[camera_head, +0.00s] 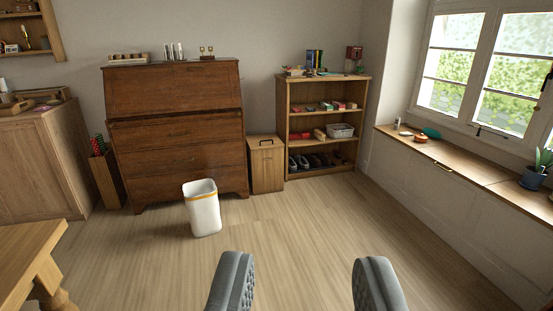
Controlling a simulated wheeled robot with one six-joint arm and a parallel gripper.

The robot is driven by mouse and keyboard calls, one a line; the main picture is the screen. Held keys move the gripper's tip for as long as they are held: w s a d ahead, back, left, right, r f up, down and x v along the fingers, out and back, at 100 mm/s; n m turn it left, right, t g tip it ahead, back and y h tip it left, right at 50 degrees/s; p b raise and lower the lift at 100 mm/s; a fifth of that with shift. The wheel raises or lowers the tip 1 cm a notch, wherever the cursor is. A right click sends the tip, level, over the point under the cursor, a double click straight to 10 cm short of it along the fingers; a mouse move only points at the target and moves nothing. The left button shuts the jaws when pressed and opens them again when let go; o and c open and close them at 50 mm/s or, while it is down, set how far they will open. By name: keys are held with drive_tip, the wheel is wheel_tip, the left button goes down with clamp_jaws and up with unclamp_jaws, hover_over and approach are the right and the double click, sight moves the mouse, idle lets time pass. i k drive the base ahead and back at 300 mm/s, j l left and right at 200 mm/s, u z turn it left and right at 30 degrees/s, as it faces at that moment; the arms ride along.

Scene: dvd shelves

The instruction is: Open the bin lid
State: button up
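A wooden box-shaped bin (267,170) stands on the floor between the dark wooden bureau and the low bookcase. A flat lid (257,144) with a dark handle on it covers its top, and it looks shut. A white bin (204,212) with an orange band near its rim stands on the floor in front of the bureau. Its top looks open, and I see no lid on it. My gripper (305,270) is open and empty at the bottom of the view, its two grey fingers wide apart. It is well short of both bins.
The dark bureau (175,130) is behind the white bin. The bookcase (328,176) holds shoes, a basket and small items. A wooden table (25,250) is at the lower left. A window bench (450,165) runs along the right. The middle floor (300,220) is clear.

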sight(257, 142)
drive_tip(key=i+u, duration=0.25)
drive_tip(key=i, duration=2.3)
drive_tip(key=i+j+z, duration=0.15)
drive_tip(key=i, duration=0.7)
drive_tip(key=i+j+z, duration=0.2)
drive_tip(key=i, duration=0.2)
drive_tip(key=i+z, duration=0.2)
drive_tip(key=i, duration=0.15)
drive_tip(key=i+j+z, duration=0.2)
drive_tip(key=i, duration=0.15)
